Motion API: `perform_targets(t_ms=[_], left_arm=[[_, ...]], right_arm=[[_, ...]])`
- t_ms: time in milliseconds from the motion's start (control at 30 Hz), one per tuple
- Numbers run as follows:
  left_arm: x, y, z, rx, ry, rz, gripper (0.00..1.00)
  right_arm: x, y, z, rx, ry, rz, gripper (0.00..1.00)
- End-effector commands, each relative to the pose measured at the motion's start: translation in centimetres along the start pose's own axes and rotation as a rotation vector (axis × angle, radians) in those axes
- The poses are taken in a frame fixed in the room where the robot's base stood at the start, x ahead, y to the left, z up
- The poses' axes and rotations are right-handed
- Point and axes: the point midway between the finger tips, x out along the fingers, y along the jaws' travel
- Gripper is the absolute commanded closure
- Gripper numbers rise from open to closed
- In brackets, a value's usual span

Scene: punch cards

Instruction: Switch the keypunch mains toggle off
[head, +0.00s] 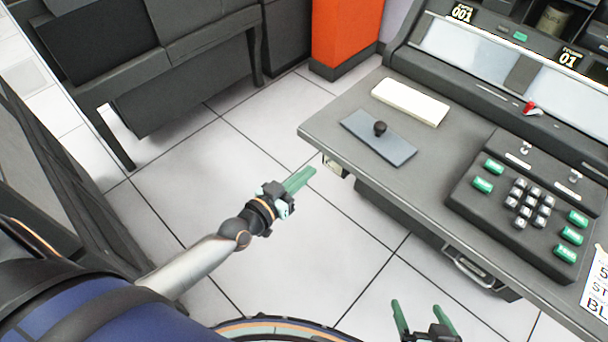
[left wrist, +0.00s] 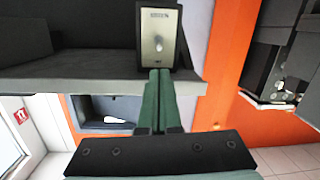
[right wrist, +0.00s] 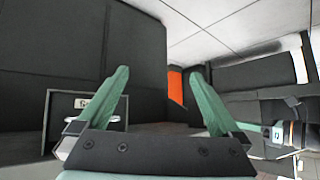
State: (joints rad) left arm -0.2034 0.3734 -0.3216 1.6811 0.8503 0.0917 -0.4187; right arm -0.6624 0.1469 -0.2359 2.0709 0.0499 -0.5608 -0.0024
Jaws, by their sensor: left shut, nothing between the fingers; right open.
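The mains toggle plate (left wrist: 168,22), a small metallic plate with a dark label, is on the desk's side, straight ahead of my left fingertips in the left wrist view. Its toggle (left wrist: 158,43) is a small pale knob in the middle; whether it points on or off is too small to tell. In the head view the plate (head: 335,167) shows partly under the desk edge. My left gripper (head: 311,172) is shut and empty, its fingertips just short of the plate; contact cannot be told. My right gripper (head: 417,306) is open and empty, in front of the desk.
A drawer handle (head: 470,272) sticks out in front. Open tiled floor (head: 290,245) lies left of the desk.

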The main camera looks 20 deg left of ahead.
Motion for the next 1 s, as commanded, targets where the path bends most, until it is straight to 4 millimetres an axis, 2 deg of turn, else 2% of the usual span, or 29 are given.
perform_targets(t_ms=[100, 267, 333, 400, 600, 1000], left_arm=[[2.5, 0.0, 0.1, -0.002, 0.004, 0.000, 1.00], [5.0, 0.0, 0.1, -0.002, 0.002, 0.000, 1.00], [5.8, 0.0, 0.2, -0.002, 0.000, 0.000, 1.00], [6.3, 0.0, 0.1, -0.001, 0.001, 0.000, 1.00], [7.0, 0.0, 0.0, 0.000, 0.000, 0.000, 1.00], [6.9, 0.0, 0.1, 0.000, 0.002, 0.000, 1.00]], right_arm=[[0.4, 0.2, 0.6, 0.004, -0.003, 0.004, 0.00], [0.5, 0.4, 1.3, 0.005, -0.011, 0.008, 0.00], [0.3, 0.6, -0.6, -0.015, 0.047, 0.013, 0.00], [0.3, 0.8, -1.5, -0.024, 0.079, 0.017, 0.00], [0.3, 0.9, -2.2, -0.033, 0.107, 0.020, 0.00], [0.4, 0.9, -2.3, -0.035, 0.115, 0.021, 0.00]])
